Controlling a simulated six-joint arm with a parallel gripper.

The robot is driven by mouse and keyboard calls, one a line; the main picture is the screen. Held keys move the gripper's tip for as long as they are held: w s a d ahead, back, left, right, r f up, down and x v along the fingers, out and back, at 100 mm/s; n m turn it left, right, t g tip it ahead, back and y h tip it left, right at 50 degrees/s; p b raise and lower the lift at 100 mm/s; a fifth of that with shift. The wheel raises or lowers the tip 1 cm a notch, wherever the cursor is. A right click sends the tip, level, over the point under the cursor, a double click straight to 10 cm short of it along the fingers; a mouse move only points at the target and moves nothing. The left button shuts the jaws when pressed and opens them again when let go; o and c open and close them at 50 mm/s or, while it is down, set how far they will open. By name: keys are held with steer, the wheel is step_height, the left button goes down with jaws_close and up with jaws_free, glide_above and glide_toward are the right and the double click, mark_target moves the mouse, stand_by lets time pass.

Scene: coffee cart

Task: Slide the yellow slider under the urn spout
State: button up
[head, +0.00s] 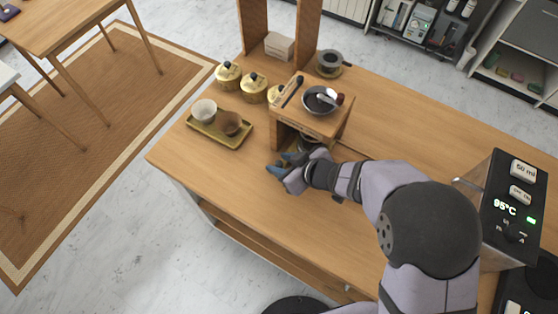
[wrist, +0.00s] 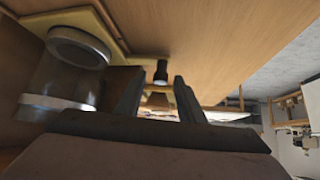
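My gripper (head: 285,170) is low over the counter, in front of the wooden dripper stand (head: 329,125). In the wrist view its two fingers (wrist: 157,97) are apart, with a gap on each side of a black knob (wrist: 161,72) seen between them. A pale yellow strip (wrist: 118,28), probably the slider, shows beside a glass vessel with metal bands (wrist: 65,75). Whether the knob belongs to the strip is unclear. My arm and the stand hide most of this area in the head view. The urn (head: 512,205), with a 95°C display, stands at the right; its spout is not clear.
A grinder-like dripper (head: 329,66) stands behind. The front counter is clear.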

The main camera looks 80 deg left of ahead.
steer(key=shift+s+a+f, duration=0.25)
steer(key=shift+a+f, duration=0.15)
steer(key=shift+f, duration=0.05)
jaws_close()
steer(key=shift+d, duration=0.1)
steer(key=w+d+p, duration=0.6)
steer(key=w+d, duration=1.3)
steer(key=shift+w+d, duration=0.1)
steer(key=shift+w, duration=0.05)
jaws_free()
steer(key=shift+r, duration=0.1)
